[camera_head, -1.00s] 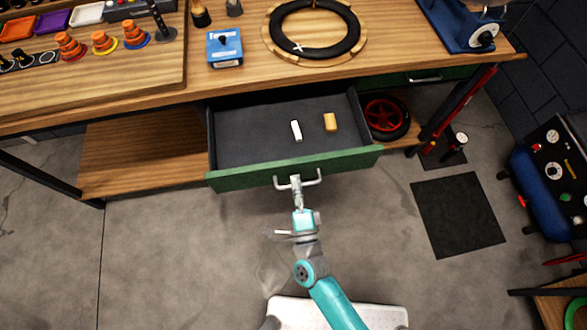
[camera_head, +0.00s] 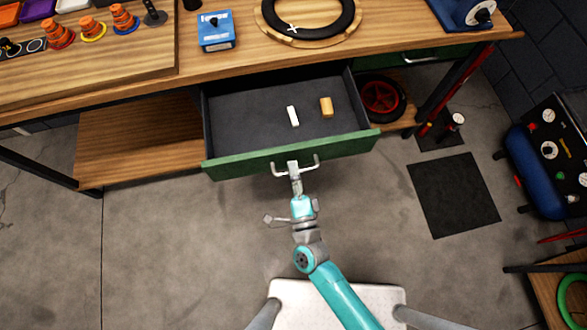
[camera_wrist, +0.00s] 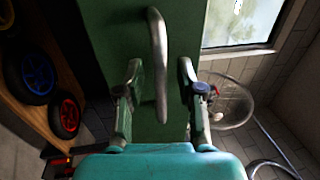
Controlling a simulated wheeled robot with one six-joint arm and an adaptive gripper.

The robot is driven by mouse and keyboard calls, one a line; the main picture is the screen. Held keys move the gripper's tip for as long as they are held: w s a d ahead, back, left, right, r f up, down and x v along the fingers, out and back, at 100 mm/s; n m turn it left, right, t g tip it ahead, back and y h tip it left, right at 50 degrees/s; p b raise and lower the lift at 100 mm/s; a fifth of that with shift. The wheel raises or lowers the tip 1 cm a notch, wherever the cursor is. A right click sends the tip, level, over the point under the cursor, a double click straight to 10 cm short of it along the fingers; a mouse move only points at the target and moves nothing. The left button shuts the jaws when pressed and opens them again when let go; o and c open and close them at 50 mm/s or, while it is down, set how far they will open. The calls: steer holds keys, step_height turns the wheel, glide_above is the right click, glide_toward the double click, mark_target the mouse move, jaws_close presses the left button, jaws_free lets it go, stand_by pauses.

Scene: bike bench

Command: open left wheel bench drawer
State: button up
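The left wheel bench drawer (camera_head: 255,104) hangs well out from under the bench top in the head view. It has a green front (camera_head: 235,166), a dark grey inside and a pale bar handle (camera_head: 315,166). My gripper (camera_head: 294,168) is at the handle. In the wrist view, the handle (camera_wrist: 158,60) runs up and down between my two fingers (camera_wrist: 160,82). The fingers stand apart, with a visible gap on each side of the bar. The green front (camera_wrist: 110,30) fills the middle of that view.
A white block (camera_head: 293,116) and a yellow block (camera_head: 326,107) lie inside the drawer. Another green drawer (camera_head: 425,57) on the right is shut. A red wheel (camera_head: 382,97) sits on the lower shelf.

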steer(key=v, duration=0.7)
steer(key=shift+s, duration=0.2)
steer(key=shift+d, duration=0.1)
steer(key=s+d+r+n+g+h, duration=0.2)
steer(key=s+d+r+n, duration=0.5)
steer(key=s+d, duration=0.2)
steer(key=s+d+r+n+g+h, duration=0.2)
steer(key=s+d+r+n+h, duration=0.1)
steer(key=s+d+r+n, duration=0.4)
steer(key=s+d, duration=0.2)
steer(key=s, duration=0.1)
steer(key=shift+s+d+n+g+h, duration=0.3)
steer(key=shift+s+n, duration=0.1)
